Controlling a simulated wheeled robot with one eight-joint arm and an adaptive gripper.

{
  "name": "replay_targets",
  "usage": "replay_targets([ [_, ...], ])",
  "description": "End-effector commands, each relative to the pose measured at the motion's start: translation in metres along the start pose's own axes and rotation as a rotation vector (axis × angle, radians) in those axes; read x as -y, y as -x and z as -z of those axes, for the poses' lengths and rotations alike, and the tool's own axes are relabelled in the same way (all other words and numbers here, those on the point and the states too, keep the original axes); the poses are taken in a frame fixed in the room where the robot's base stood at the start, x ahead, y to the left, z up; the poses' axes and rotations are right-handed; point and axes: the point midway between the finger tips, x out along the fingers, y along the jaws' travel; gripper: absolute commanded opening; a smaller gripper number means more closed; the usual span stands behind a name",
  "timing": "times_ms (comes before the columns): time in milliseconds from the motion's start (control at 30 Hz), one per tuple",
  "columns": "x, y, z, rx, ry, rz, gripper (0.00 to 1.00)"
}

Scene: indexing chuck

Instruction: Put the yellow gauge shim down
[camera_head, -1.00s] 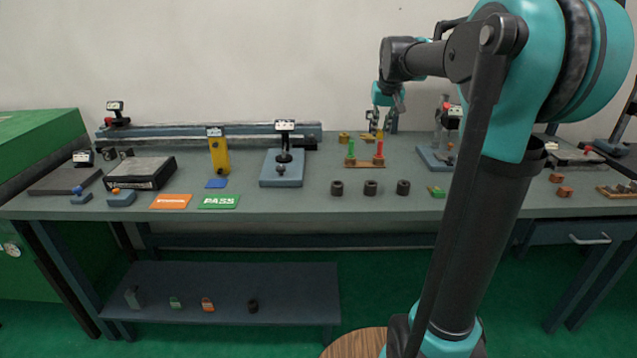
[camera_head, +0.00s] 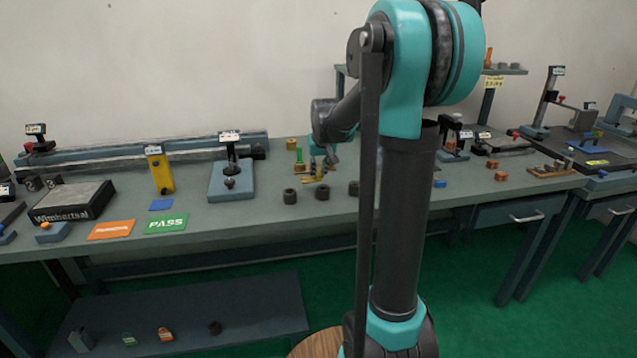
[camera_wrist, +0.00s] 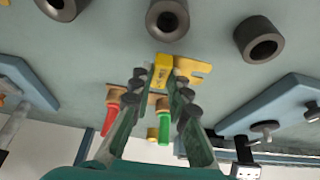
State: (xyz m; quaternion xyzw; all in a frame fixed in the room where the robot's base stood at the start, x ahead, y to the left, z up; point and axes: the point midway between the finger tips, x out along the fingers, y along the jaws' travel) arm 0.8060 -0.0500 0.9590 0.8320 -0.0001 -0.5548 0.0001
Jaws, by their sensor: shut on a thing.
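My gripper (camera_head: 320,166) is low over the workbench and is shut on the yellow gauge shim (camera_head: 320,178). In the wrist view the shim (camera_wrist: 163,70) shows upright between the two fingertips (camera_wrist: 160,78), with small dark marks on its face. I cannot tell whether its lower end touches the bench. A second flat yellow piece (camera_wrist: 192,70) is close beside it, on the right in the wrist view.
A green peg (camera_wrist: 165,128) and a red peg (camera_wrist: 111,116) stand near my fingers. Several dark rings (camera_head: 290,196) stand in front on the bench. The green PASS plate (camera_head: 166,223) and orange plate (camera_head: 111,230) lie to the left.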

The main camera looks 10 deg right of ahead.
Motion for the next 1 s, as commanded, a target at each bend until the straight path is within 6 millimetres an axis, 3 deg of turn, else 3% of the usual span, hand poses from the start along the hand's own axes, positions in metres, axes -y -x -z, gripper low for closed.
replay_targets([
  [367,0.0,-0.036,-0.015,0.0,0.0,0.0,0.0],
  [767,0.0,-0.041,-0.017,0.0,0.0,0.0,0.0],
  [800,0.0,-0.041,-0.017,0.0,0.0,0.0,0.2],
  [933,0.0,-0.04,-0.017,0.0,0.0,0.0,0.36],
  [1000,0.0,-0.04,-0.017,0.0,0.0,0.0,0.37],
])
